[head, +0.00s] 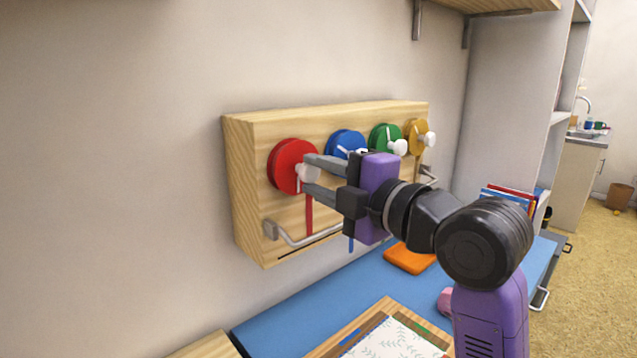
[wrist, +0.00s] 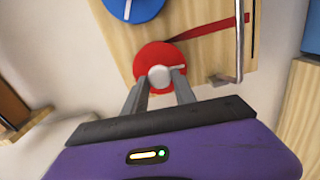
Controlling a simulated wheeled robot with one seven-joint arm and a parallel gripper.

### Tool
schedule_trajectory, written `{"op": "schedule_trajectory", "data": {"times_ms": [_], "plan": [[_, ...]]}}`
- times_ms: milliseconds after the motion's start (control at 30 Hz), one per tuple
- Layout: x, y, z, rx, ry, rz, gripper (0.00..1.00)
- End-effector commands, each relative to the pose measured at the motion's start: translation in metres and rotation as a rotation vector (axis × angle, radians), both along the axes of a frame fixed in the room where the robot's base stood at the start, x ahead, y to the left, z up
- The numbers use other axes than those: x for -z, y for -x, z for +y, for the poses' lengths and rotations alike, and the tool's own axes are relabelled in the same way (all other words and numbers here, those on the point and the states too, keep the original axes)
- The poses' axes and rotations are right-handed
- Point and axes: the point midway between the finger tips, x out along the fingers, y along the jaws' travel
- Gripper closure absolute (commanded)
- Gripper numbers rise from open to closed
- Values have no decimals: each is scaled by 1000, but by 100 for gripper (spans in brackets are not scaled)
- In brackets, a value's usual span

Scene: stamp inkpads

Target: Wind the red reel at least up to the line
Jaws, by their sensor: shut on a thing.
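The red reel (head: 284,166) is at the left end of a wooden wall board, with a red ribbon (head: 309,215) hanging down from it. A white crank knob (head: 307,173) sticks out from the reel. My gripper (head: 310,175) is at the red reel, with its two fingers shut on the white knob. In the wrist view the knob (wrist: 160,77) lies between the fingertips in front of the red reel (wrist: 150,56). There the red ribbon (wrist: 215,29) runs off toward a dark line (wrist: 252,20) on the board. The ribbon's lower end is hard to make out in the head view.
Blue (head: 342,141), green (head: 382,135) and yellow (head: 416,134) reels with white knobs sit to the right on the board (head: 246,170). A metal rail (head: 300,240) juts out below. A blue tabletop (head: 300,305) below holds an orange pad (head: 409,258) and a wooden tray.

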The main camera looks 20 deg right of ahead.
Motion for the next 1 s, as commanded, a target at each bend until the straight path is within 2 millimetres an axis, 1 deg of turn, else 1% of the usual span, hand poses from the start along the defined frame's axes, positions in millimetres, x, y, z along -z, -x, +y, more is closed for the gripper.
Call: {"op": "schedule_trajectory", "data": {"times_ms": [467, 500, 567, 600, 867, 1000], "plan": [[1, 0, 1, -3, 12, -1, 100], [1, 0, 1, -3, 12, -1, 62], [1, 0, 1, -3, 12, -1, 50], [1, 0, 1, -3, 12, -2, 47], [0, 0, 0, -1, 12, -3, 47], [1, 8, -3, 0, 12, -3, 47]]}}
